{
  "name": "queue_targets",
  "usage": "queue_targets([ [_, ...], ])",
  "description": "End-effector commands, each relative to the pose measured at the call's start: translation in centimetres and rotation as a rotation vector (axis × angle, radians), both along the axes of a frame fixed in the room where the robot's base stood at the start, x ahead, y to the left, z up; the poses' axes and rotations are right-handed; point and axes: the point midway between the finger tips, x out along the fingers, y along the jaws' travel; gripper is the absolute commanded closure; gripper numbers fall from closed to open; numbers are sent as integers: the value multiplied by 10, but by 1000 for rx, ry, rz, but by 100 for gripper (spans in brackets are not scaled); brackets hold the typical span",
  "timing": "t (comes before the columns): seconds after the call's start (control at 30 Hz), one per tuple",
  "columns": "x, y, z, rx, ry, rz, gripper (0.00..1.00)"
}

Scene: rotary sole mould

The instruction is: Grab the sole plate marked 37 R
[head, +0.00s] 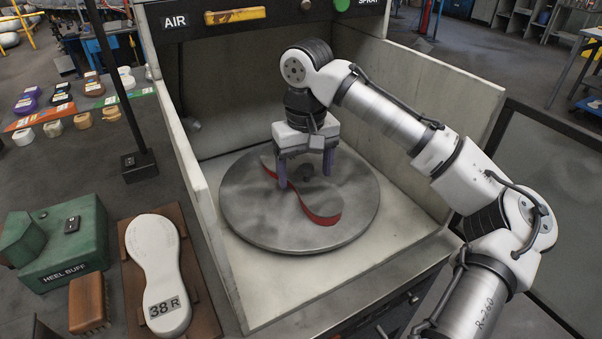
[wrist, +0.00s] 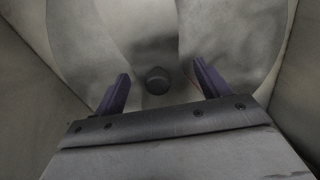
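A grey sole-shaped form with a red edge (head: 322,219) is on the round grey turntable (head: 250,225) inside the booth. I cannot tell whether it is a raised plate or a recess, and no number shows on it. My gripper (head: 305,178) points down over its upper part with purple fingers apart. In the wrist view my gripper (wrist: 160,88) is open, with a dark round knob (wrist: 157,80) between the fingers and nothing clamped. A white sole plate marked 38 R (head: 158,262) lies on a brown wooden holder (head: 207,318) at the left. No 37 R mark is readable.
The booth's side walls (head: 183,165) rise left and right of the turntable. A green heel buff block (head: 62,240) and a brown brush (head: 88,305) stand left of the holder. A dark post (head: 140,165) stands behind them. Coloured sole pieces lie farther back left.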

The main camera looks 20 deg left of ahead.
Motion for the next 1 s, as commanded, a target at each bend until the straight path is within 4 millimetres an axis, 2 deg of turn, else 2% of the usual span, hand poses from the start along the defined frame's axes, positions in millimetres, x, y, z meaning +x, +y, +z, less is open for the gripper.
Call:
queue_targets([
  [0.03,0,0,0,0,0,0,32],
  [0.3,0,0,0,0,0,0,66],
  [0.57,0,0,1,0,0,0,66],
  [0.73,-3,-3,9,1,0,1,66],
  [1.0,-2,-3,57,-3,-4,-1,66],
])
